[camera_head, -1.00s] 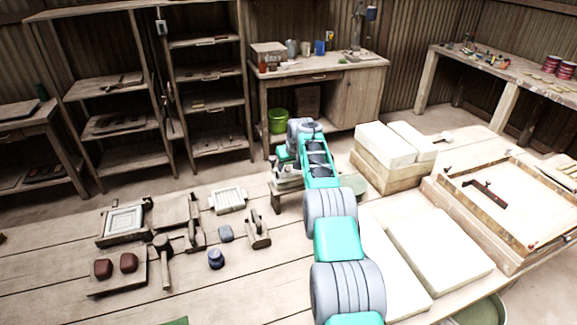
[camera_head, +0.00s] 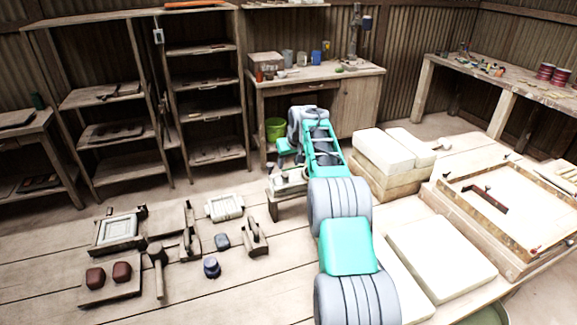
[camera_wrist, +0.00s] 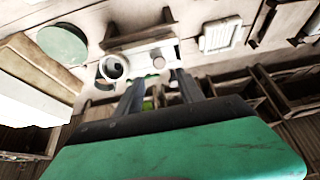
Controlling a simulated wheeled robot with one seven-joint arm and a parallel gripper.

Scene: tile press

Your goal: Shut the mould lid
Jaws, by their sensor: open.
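I cannot tell which part is the mould lid. A small wooden stand (camera_head: 291,207) carries pale metal parts, partly hidden by my arm. In the wrist view, my gripper (camera_wrist: 158,82) is open, its two fingers apart and pointing at the stand (camera_wrist: 140,38); contact cannot be told.
Pale blocks (camera_head: 385,148) and large white slabs (camera_head: 440,258) lie right of my arm. A dark blue knob-like piece (camera_head: 211,268), a mallet (camera_head: 158,268) and a board with two reddish lumps (camera_head: 108,290) lie at left. A green disc (camera_wrist: 62,45) is beside the stand.

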